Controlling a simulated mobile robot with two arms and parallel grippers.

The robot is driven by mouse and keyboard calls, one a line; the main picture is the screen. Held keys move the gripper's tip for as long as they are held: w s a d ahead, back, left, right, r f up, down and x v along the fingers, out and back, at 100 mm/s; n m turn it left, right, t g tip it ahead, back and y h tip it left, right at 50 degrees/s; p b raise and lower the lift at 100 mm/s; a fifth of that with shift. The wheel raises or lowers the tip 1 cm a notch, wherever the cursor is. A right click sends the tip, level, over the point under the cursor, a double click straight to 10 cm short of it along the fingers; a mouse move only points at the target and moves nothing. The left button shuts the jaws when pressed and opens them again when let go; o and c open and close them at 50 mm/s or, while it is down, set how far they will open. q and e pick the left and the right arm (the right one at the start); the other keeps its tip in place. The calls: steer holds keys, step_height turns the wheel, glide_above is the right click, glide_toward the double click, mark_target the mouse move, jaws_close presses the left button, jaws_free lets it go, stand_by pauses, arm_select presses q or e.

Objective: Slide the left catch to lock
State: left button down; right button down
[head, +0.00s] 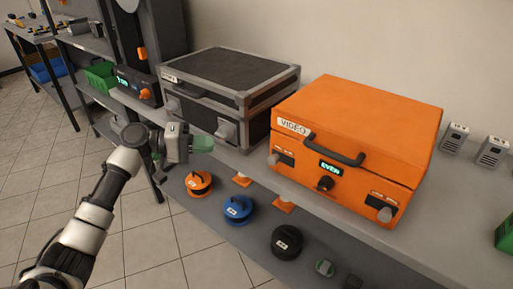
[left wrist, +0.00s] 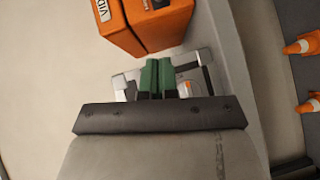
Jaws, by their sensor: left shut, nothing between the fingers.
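An orange case (head: 350,125) with a VIDEO label stands on the shelf. Its left catch (head: 274,158) is a pale knob on a dark plate, at the plate's left end; its right catch (head: 385,214) also shows. My left gripper (head: 205,144) is shut and empty, left of the orange case and in front of a dark case. In the left wrist view, its green fingers (left wrist: 156,75) point toward the orange case (left wrist: 158,25), over a partly hidden silver-grey thing. Contact with it cannot be told. My right gripper is out of view.
The dark silver-edged case (head: 230,75) has catches too. A handle (head: 335,150) and a lit display (head: 330,168) stick out from the orange case's front. Orange, blue and black reels (head: 238,209) and small cones lie on the lower shelf.

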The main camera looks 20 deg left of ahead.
mark_target(274, 160)
arm_select(q)
steer(key=shift+d, duration=0.1)
